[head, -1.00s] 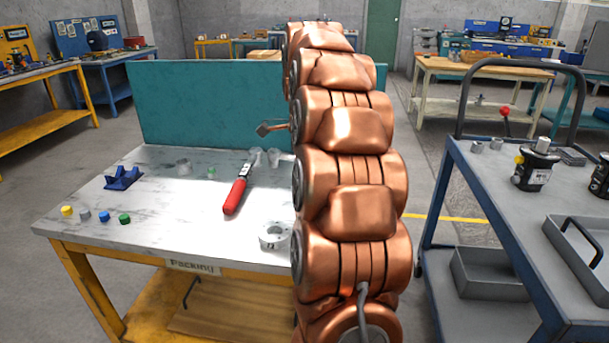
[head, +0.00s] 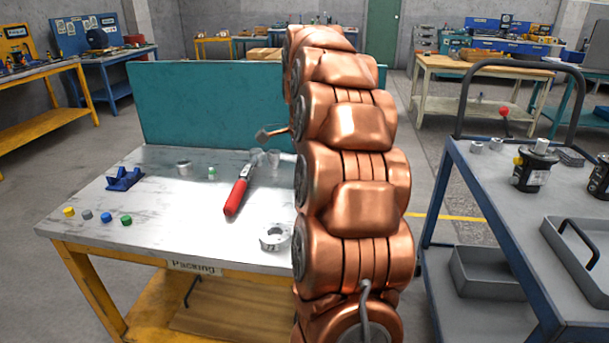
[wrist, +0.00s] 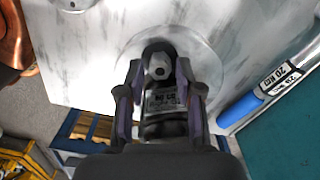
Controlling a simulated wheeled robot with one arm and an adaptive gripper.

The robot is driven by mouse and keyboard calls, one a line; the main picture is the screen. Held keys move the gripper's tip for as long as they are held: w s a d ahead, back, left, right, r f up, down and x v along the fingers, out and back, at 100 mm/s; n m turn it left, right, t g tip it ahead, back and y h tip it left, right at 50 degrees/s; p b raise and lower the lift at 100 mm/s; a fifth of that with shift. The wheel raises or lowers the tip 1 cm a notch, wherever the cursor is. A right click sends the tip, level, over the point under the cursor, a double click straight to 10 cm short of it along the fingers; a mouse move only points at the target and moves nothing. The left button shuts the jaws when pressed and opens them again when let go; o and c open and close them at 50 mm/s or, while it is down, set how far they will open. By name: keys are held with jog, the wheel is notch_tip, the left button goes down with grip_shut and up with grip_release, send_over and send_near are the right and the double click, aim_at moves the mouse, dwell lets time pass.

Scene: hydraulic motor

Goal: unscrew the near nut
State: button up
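My gripper (wrist: 159,68) shows in the wrist view, pointing at the white marbled table. Its two fingers with purple pads stand apart, one on each side of a dark part (wrist: 163,101) with a printed label. A small light nut-like piece (wrist: 158,71) shows at the end of this part, between the fingertips. Narrow gaps seem to show beside that end, and I cannot tell whether the pads touch the part lower down. In the head view my copper arm hides my gripper and the spot where it works.
A red-handled tool (head: 236,196), a grey ring (head: 274,237) and a blue bracket (head: 124,179) lie on the white table (head: 170,215). A teal panel (head: 205,105) closes its back. A trolley (head: 490,185) with black motors stands right. A blue-handled tool (wrist: 240,108) shows in the wrist view.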

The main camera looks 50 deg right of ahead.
jog(key=shift+d+f+m+b, duration=0.1)
jog(key=shift+m+b, duration=0.2)
jog(key=shift+m, duration=1.3)
grip_shut()
jog(key=shift+r+n+p, duration=0.25)
jog(key=shift+n+p, duration=0.1)
jog(key=shift+n, duration=0.35)
jog(key=n+p, duration=0.1)
jog(key=n, duration=0.2)
jog(key=shift+f+n, duration=0.15)
jog(key=shift+n, duration=0.55)
